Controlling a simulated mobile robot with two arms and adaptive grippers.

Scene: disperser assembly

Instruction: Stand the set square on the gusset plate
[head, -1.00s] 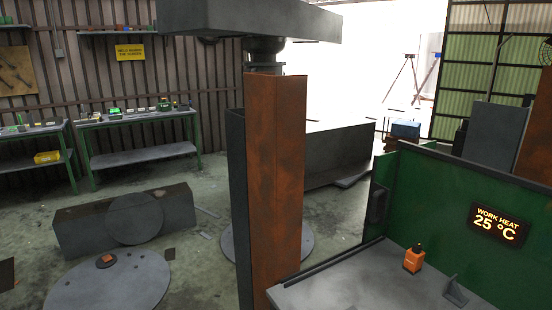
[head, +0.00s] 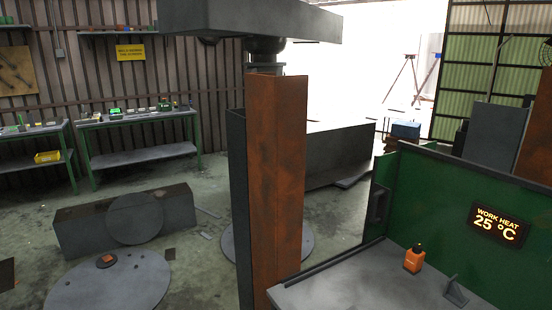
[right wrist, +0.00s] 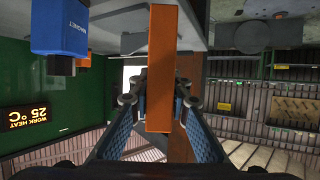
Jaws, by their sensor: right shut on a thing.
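In the right wrist view, my right gripper (right wrist: 160,100) is shut on a long flat orange bar (right wrist: 161,60). In the head view, a small grey triangular bracket (head: 455,291) stands on the grey bench top (head: 350,275) at the lower right. I cannot tell for certain which piece is the gusset plate. Neither gripper shows in the head view.
A blue block marked MAGNET (right wrist: 60,25) is at upper left in the wrist view. An orange bottle-like object (head: 413,260) stands by the green panel (head: 430,205) with the work heat display (head: 497,224). A tall rusty column (head: 277,190) rises left of the bench.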

